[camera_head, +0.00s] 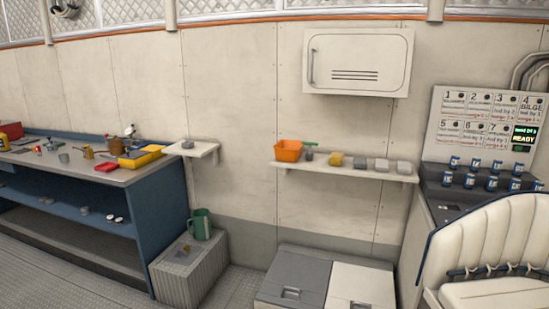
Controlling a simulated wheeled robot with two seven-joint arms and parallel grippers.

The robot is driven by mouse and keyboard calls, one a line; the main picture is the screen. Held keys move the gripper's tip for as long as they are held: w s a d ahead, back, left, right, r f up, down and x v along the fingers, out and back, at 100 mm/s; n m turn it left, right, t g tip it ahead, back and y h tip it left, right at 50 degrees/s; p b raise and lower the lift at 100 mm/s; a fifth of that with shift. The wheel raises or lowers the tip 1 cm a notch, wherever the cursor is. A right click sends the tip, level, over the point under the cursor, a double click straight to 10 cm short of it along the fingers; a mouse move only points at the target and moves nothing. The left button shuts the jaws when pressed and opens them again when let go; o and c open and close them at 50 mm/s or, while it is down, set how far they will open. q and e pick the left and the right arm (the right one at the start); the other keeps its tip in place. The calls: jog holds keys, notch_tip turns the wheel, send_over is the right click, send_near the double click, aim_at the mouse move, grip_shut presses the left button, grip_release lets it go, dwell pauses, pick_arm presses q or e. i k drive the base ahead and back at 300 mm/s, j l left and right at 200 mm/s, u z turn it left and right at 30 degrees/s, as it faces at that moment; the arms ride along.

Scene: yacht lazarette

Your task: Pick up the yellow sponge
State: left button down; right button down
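A small yellow block that looks like the sponge (336,159) sits on the long wall shelf (345,173) right of centre in the head view. A small dark grey round item (309,158) stands to its left, and a grey block (360,163) is close on its right. Neither of my grippers is in view, so I cannot see whether they are open or shut.
An orange tub (288,150) and two more grey blocks share the shelf. Grey and white lockers (296,279) stand below it. A white seat (495,245) is at right, a cluttered workbench (60,190) at left. A green mug (200,224) tops a grey box.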

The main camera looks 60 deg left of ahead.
aim_at(336, 159)
jog(key=u, duration=1.65)
